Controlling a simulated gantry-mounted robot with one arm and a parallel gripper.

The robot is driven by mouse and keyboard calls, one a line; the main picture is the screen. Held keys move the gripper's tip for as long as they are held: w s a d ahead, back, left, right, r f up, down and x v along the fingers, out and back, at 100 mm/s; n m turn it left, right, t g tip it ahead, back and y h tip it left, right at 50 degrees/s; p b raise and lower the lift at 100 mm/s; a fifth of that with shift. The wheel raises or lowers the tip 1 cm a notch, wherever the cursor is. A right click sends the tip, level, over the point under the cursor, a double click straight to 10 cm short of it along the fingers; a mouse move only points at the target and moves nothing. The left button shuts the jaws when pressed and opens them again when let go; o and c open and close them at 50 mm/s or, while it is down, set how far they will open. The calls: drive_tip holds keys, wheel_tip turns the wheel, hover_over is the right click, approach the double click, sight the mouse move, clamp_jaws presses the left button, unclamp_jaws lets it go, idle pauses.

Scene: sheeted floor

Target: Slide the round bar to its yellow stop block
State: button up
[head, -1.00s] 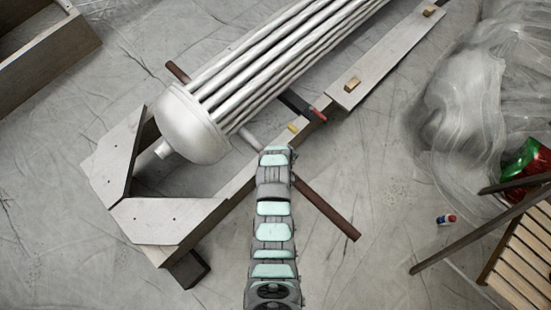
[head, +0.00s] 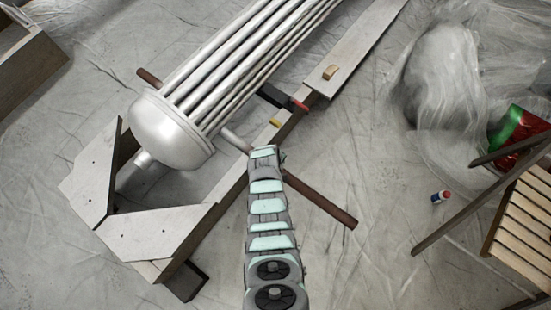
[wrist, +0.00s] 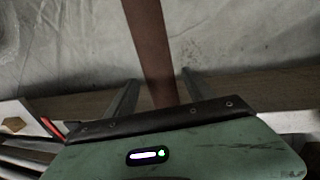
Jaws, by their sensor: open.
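The round bar (head: 322,202) is long and brown with a pale grey stretch near the beam. It runs slantwise beneath the silver tube bundle and across the wooden beam, and its far end shows at the upper left. The small yellow stop block (head: 275,123) sits on the beam, up and right of the bar, with a gap between them. My gripper (head: 264,154) is over the bar beside the beam; the arm hides its fingers in the head view. In the wrist view my open fingers (wrist: 158,92) stand on either side of the brown bar (wrist: 150,45). I cannot tell whether they touch it.
The silver tube bundle (head: 172,128) lies along the wooden frame (head: 160,232). A black piece with a red tip (head: 300,104) is beyond the yellow block. A wooden block (head: 330,72) lies on a plank. A slatted wooden seat (head: 522,225) stands at right. Floor is clear around the bar's near end.

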drive_tip(key=shift+f, duration=0.25)
clamp_jaws()
idle(0.7)
